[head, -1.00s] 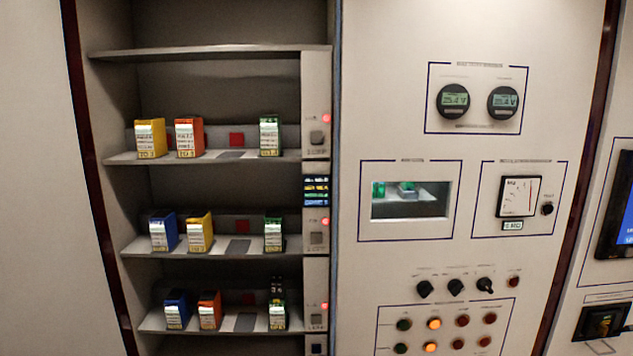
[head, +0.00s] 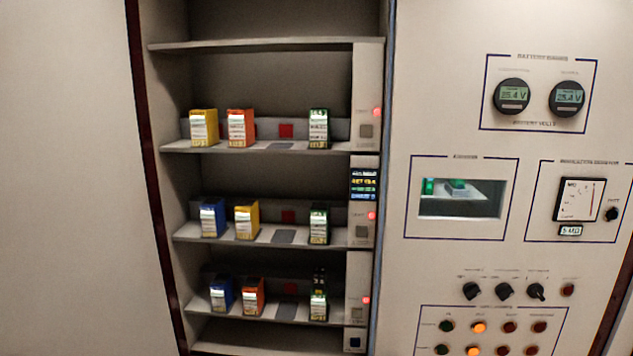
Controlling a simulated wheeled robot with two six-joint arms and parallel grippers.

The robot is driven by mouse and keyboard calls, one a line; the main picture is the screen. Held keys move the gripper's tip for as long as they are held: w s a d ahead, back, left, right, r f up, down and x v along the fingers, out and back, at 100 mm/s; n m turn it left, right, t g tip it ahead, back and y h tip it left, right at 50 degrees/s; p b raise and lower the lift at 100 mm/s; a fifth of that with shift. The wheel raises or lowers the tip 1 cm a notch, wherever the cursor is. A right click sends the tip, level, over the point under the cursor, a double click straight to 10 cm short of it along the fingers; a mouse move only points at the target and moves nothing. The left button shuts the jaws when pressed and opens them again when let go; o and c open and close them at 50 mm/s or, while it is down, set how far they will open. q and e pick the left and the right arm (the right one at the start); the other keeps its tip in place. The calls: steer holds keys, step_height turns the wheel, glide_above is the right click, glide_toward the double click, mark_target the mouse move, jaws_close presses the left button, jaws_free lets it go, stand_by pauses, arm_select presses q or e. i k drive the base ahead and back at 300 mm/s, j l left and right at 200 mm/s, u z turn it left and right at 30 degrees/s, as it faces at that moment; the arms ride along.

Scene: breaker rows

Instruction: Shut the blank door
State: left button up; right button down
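No door that I can make out as the blank door stands out in the head view. A plain, unmarked pale panel (head: 70,180) fills the left side; I cannot tell whether it is a door. Right of it is an open cabinet bay with shelves (head: 250,235), its front uncovered. Neither of my grippers shows in the head view.
Coloured breaker blocks stand on three shelves, such as a yellow one (head: 204,128) and an orange one (head: 241,128) on the upper row. A control panel (head: 440,110) with gauges, a window, knobs and lit buttons stands at the right.

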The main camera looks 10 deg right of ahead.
mark_target(81, 275)
steer(key=k+l, duration=0.2)
steer(key=l, duration=0.2)
steer(key=k+l, duration=0.25)
steer(key=l, duration=0.15)
steer(key=k+l+u, duration=0.1)
steer(key=u, duration=1.75)
